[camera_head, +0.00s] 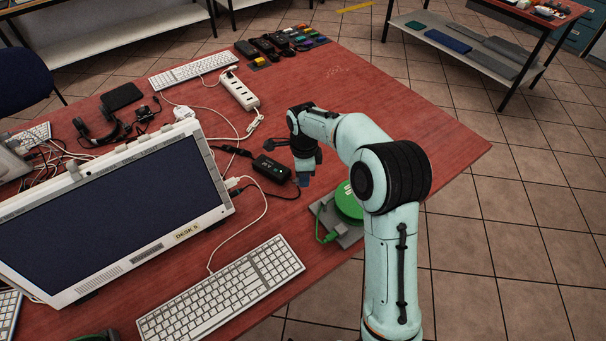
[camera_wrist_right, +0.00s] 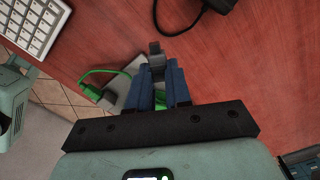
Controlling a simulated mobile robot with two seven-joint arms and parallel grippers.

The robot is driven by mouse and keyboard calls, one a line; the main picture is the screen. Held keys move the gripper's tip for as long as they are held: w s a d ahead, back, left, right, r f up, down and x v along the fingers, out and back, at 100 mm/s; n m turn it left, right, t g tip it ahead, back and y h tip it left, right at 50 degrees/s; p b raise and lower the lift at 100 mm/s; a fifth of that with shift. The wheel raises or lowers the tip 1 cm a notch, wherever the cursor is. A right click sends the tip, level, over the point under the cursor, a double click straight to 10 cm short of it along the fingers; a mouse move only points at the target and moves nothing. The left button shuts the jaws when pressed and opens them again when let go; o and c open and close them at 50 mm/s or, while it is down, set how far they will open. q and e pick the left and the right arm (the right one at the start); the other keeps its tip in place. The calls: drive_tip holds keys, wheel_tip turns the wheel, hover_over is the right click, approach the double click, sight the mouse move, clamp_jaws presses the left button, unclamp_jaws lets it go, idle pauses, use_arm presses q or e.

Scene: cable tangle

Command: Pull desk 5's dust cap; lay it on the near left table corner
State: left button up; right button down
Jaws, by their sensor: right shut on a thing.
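The desk 5 computer (camera_head: 120,205), a white all-in-one with a dark screen and a "DESK 5" label, stands on the red table (camera_head: 390,115). My right gripper (camera_head: 304,179) is above the table, right of the computer and beside a black power brick. In the right wrist view, its blue fingers (camera_wrist_right: 160,75) are shut on a small grey piece, which looks like the dust cap (camera_wrist_right: 155,48). The piece sticks out past the fingertips. In the head view it is too small to tell apart. My left gripper does not show. The near left table corner is out of view.
A green round device (camera_head: 348,203) on a grey plate sits under my right arm. The black power brick (camera_head: 271,168) with cables, a white keyboard (camera_head: 222,292) and a white power strip (camera_head: 240,91) lie around. The far right of the table is clear.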

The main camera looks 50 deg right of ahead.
drive_tip(key=shift+f+b, duration=0.3)
drive_tip(key=shift+f, duration=0.2)
wheel_tip(320, 180, down, 5)
drive_tip(key=b, duration=0.4)
drive_tip(key=shift+f+b, duration=0.7)
drive_tip(key=shift+f, duration=0.05)
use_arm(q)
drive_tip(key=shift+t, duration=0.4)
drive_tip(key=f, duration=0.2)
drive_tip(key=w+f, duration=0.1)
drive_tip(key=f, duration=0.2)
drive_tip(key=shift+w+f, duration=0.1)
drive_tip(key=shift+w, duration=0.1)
use_arm(e)
drive_tip(key=c, duration=1)
unclamp_jaws()
drive_tip(key=shift+r, duration=0.15)
